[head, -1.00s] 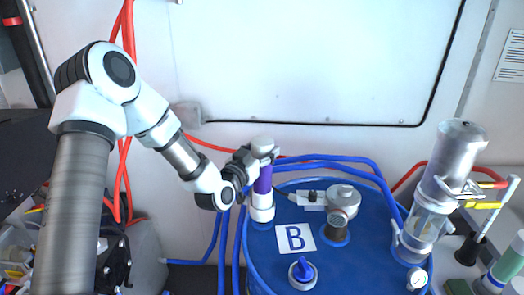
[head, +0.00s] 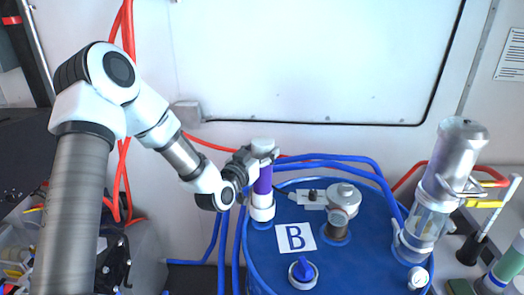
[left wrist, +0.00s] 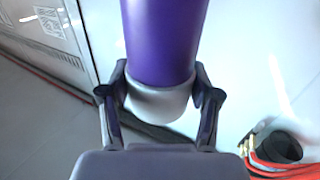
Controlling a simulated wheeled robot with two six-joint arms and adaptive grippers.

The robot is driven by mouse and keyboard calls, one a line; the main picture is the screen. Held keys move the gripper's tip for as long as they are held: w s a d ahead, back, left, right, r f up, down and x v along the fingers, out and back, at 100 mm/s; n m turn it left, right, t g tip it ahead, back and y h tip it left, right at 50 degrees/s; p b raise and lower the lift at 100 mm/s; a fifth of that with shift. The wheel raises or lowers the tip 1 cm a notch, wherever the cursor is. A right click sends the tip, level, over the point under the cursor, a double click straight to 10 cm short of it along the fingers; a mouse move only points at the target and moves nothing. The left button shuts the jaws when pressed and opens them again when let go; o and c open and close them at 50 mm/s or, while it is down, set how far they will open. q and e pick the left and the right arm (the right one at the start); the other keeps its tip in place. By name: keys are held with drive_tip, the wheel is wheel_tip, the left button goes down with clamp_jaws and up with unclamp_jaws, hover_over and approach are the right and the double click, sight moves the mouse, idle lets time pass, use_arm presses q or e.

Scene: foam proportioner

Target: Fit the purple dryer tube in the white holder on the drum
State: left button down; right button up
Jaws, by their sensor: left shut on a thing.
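The purple dryer tube (head: 263,179) with a pale cap stands upright over the left side of the blue drum (head: 365,255). Its lower end meets the white holder (head: 262,212) on the drum; I cannot tell how deep it sits. My left gripper (head: 263,155) is shut on the tube near its pale top cap. In the left wrist view, the fingers of the left gripper (left wrist: 160,85) lie on both sides of the pale end of the purple tube (left wrist: 163,40). My right gripper is not in view.
A metal valve fitting (head: 342,205), a blue knob (head: 303,270) and a label B (head: 295,237) are on the drum top. A clear-and-metal cylinder (head: 440,185) stands at right. Blue hoses (head: 330,160) run behind the tube. A green-and-white tube (head: 508,265) is at far right.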

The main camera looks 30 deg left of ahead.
use_arm(q)
drive_tip(key=shift+f, duration=0.25)
drive_tip(key=c, duration=0.5)
unclamp_jaws()
drive_tip(key=shift+s+d+p, duration=0.15)
drive_tip(key=shift+s+p, duration=0.1)
drive_tip(key=shift+s, duration=1.15)
drive_tip(key=shift+s+d+p, duration=0.1)
drive_tip(key=shift+s+p, duration=0.1)
drive_tip(key=shift+s, duration=1.15)
drive_tip(key=s+p, duration=0.1)
drive_tip(key=s, duration=0.1)
drive_tip(key=s+p, duration=0.1)
drive_tip(key=s, duration=0.2)
drive_tip(key=shift+s+d, duration=0.2)
drive_tip(key=shift+s, duration=0.1)
drive_tip(key=shift+w, duration=0.1)
